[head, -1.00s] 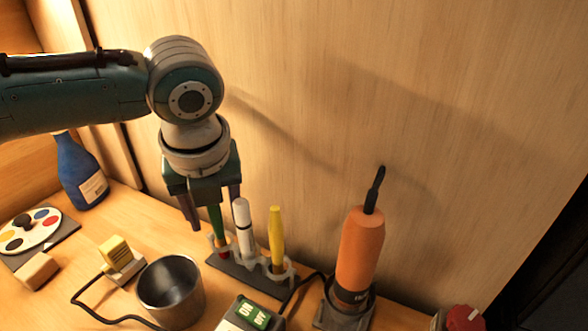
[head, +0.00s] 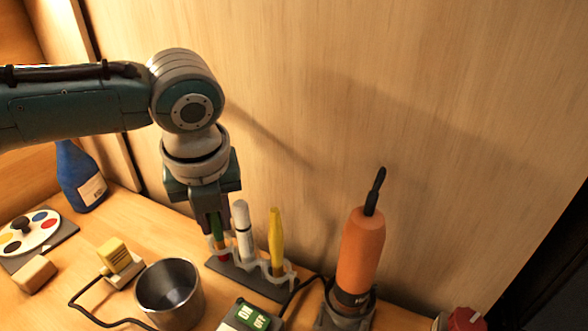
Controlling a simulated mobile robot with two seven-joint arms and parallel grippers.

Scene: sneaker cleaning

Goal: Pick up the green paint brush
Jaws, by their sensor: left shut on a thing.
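A white pen-like tool (head: 243,230) stands in the rack just right of the gripper, and a yellow one (head: 276,240) stands farther right. My right gripper is not in view.
A metal cup (head: 170,292) stands in front of the rack. An orange tool (head: 359,252) stands at right, with an ON/OFF switch box (head: 250,315) nearer. A blue bottle (head: 79,178), paint palette (head: 30,232) and yellow block (head: 114,254) are at left. A wooden wall (head: 330,90) rises behind.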

